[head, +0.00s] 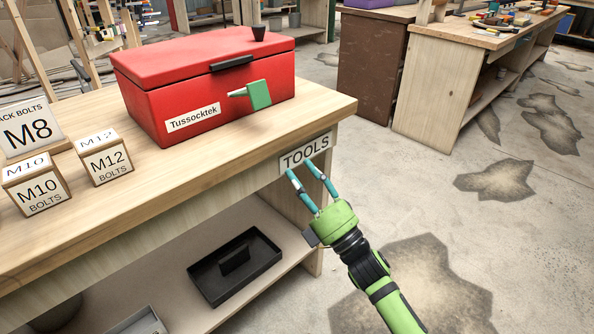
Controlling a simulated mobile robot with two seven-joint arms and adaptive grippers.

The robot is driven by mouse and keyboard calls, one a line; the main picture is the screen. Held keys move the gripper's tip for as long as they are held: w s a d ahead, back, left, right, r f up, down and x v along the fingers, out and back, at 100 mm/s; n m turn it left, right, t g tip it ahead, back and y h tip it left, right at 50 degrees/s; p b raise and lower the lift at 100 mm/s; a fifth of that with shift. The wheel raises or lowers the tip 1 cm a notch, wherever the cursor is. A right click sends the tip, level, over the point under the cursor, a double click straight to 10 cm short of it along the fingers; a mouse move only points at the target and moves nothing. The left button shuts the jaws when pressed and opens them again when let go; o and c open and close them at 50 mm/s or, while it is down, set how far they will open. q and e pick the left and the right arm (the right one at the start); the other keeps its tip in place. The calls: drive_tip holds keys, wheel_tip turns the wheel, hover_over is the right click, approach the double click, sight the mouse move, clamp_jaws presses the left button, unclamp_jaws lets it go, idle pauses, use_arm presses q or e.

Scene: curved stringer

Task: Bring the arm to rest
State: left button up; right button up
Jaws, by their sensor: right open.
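My right gripper (304,172) is green with two teal fingers. It is open, with nothing between the fingers. It hangs in front of the workbench (230,150), near the bench's right front corner, and its fingertips overlap the lower part of the TOOLS label (306,151) in the picture. I cannot tell whether they touch the bench. My right arm (385,295) comes up from the bottom of the view, to the right of the bench. My left gripper is not in view.
A shut red toolbox (150,100) with a green latch piece (257,95) stands on the bench. M10 (40,195) and M12 (104,167) boxes stand left of it. A black tray (208,278) lies on the lower shelf. Stained floor (400,190) lies clear to the right.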

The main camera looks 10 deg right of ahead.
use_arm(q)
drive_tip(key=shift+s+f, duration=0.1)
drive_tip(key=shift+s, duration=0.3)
